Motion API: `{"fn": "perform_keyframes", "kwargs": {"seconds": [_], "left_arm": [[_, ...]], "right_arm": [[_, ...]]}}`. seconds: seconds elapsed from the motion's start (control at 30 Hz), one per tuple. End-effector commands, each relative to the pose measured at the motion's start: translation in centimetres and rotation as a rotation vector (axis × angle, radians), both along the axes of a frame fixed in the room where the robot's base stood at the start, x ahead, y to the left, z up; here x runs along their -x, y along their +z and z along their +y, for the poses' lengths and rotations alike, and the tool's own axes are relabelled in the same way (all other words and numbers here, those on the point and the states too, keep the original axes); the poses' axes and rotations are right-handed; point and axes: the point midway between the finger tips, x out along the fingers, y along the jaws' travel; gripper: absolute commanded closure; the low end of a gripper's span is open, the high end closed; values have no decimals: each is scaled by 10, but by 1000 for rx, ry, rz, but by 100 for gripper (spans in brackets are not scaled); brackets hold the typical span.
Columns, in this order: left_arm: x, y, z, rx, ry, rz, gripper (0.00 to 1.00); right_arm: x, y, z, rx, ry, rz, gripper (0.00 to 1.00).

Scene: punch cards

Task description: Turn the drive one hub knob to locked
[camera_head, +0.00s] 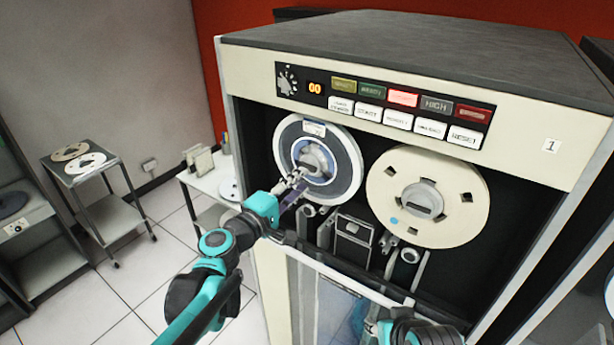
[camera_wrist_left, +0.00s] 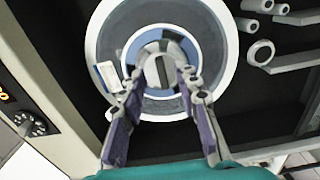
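Drive one is the cream and black cabinet marked "1" (camera_head: 550,146). Its left tape reel (camera_head: 345,185) has a grey hub knob (camera_head: 312,158) with a raised bar at the centre. In the left wrist view the knob (camera_wrist_left: 160,70) shows its bar roughly upright. My left gripper (camera_head: 296,181) is at the lower front of this reel. In the left wrist view its purple-sided fingers (camera_wrist_left: 161,82) are spread, one on each side of the hub, with visible gaps to the bar. My right gripper (camera_head: 374,328) is at the bottom edge, mostly cut off; its fingers are unclear.
A cream reel (camera_head: 452,222) with its own hub is to the right. A button panel (camera_head: 400,107) is above, and tape rollers (camera_head: 406,257) are below. A glass door (camera_head: 335,310) is lower down. A cart (camera_head: 118,212) with reels stands left on open floor.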

Motion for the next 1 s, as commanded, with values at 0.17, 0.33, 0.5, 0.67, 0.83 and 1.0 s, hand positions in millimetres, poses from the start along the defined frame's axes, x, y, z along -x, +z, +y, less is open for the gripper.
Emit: {"fn": "perform_keyframes", "kwargs": {"seconds": [0.17, 0.33, 0.5, 0.67, 0.83, 1.0], "left_arm": [[32, 0, 24, 0, 3, 0, 68], [52, 0, 39, 0, 2, 0, 68], [60, 0, 43, 0, 0, 0, 68], [60, 0, 44, 0, -1, 0, 68], [60, 0, 43, 0, -1, 0, 68], [65, -13, 42, -37, -9, 2, 68]], "right_arm": [[0, 0, 0, 0, 0, 0, 60], [0, 0, 0, 0, 0, 0, 60], [0, 0, 0, 0, 0, 0, 60], [0, 0, 0, 0, 0, 0, 60], [0, 0, 0, 0, 0, 0, 60], [0, -8, 0, 0, 0, 0, 60]]}}
